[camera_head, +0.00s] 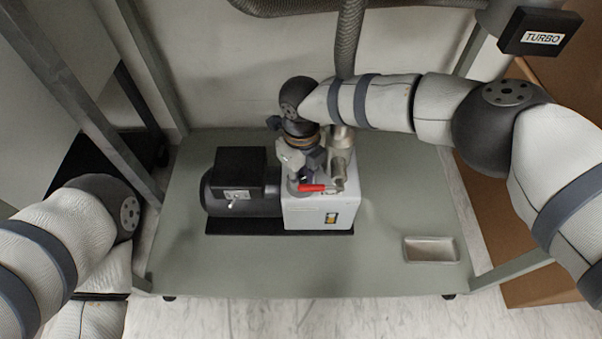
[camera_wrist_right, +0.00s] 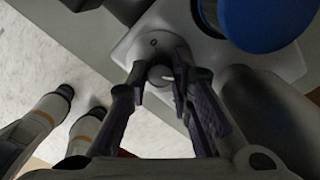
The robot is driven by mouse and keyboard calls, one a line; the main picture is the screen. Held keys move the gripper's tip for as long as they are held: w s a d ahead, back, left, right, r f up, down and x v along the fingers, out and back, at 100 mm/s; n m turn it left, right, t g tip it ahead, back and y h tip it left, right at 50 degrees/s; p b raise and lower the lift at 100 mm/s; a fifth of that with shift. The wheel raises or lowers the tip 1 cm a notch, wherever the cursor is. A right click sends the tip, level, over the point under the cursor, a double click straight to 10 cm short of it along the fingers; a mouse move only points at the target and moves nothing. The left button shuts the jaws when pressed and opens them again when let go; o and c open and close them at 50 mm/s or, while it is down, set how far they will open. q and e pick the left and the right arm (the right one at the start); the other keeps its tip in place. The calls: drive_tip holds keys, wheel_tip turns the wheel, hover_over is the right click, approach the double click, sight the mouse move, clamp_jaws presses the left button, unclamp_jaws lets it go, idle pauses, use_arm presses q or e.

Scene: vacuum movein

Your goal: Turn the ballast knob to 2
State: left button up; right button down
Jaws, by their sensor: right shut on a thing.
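The vacuum pump (camera_head: 307,212) stands on the grey cart, with a black motor (camera_head: 240,180) on its left and a light grey block on its right. My right gripper (camera_head: 303,178) reaches down over the top of the block. In the right wrist view its two dark fingers (camera_wrist_right: 160,82) are shut on a small round grey knob (camera_wrist_right: 160,73) with a pale mark, on the grey housing. I take this to be the ballast knob; its numbers are not readable. My left arm comes in at the left, but its gripper is not in view.
A blue round cap (camera_wrist_right: 262,18) is near the fingers in the wrist view. The cart top (camera_head: 380,215) is mostly clear, with a small tray (camera_head: 431,249) at right. A ribbed hose (camera_head: 348,40) hangs behind.

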sight(302, 180)
drive_tip(key=shift+d+f+m, duration=0.15)
drive_tip(key=shift+m, duration=0.35)
drive_tip(key=shift+s, duration=0.1)
drive_tip(key=c, duration=1.4)
unclamp_jaws()
wheel_tip(302, 180, up, 12)
drive_tip(key=shift+r, duration=0.1)
